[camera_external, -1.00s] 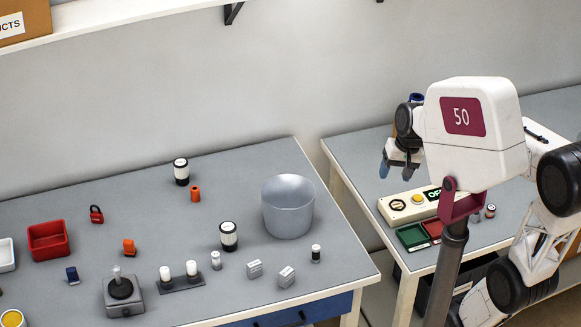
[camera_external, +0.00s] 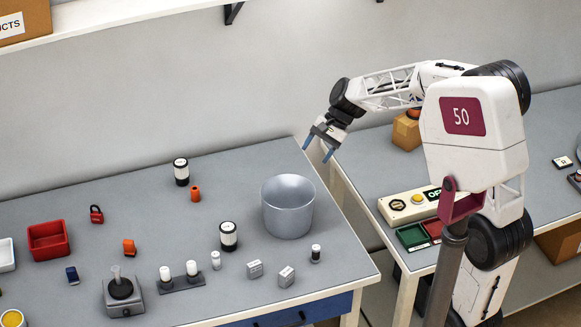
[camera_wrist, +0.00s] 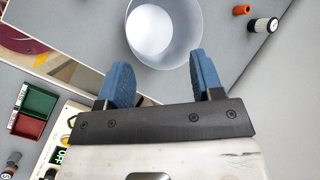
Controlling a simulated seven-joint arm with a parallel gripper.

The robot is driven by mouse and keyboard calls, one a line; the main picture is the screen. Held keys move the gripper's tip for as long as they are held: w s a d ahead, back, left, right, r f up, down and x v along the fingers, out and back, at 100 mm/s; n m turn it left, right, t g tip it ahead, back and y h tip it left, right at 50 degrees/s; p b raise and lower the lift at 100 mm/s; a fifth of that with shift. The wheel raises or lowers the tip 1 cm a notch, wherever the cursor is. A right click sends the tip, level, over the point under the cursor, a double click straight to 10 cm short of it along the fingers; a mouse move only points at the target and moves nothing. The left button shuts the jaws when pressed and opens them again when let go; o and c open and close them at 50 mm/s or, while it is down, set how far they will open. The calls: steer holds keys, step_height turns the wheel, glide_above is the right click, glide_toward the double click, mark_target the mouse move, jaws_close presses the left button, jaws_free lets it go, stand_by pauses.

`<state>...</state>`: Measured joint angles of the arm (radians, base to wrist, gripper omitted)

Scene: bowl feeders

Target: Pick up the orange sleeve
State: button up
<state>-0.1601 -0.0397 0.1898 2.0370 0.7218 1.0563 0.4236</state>
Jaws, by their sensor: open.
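The orange sleeve (camera_external: 195,194) is a small orange cylinder standing on the left table, just in front of a black-and-white cylinder. It also shows in the wrist view near the top right (camera_wrist: 242,10). My gripper (camera_external: 317,155) is open and empty, with two blue fingers, above the back right edge of the left table. In the wrist view my gripper (camera_wrist: 160,80) has its fingers spread toward the grey bucket. The sleeve is well to the left of my gripper in the external view, with the bucket nearer to it.
The large grey bucket (camera_external: 288,208) stands at the table's right. Black-and-white cylinders (camera_external: 181,172) (camera_external: 229,237) stand behind the sleeve and in front of it to the right. The table around the sleeve is mostly clear.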

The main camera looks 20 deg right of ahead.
steer(key=w+a+f+m+g+y, duration=0.1)
steer(key=w+a+f+m+y, duration=0.1)
steer(key=w+a+f, duration=0.35)
steer(key=w+a+f+m+y, duration=0.1)
steer(key=w+a+f+m, duration=0.15)
steer(key=w+a, duration=0.6)
steer(key=m+y, duration=0.3)
steer(key=m, duration=0.1)
glide_toward(194, 188)
steer(key=shift+s+a+f, duration=0.5)
steer(key=shift+s+a, duration=0.05)
steer(key=shift+a, duration=0.05)
steer(key=shift+w+a+f, duration=0.25)
steer(key=shift+a+f, duration=0.05)
steer(key=shift+f, duration=0.05)
steer(key=shift+x, duration=1.3)
steer(key=shift+x, duration=2.6)
steer(key=shift+r, duration=0.1)
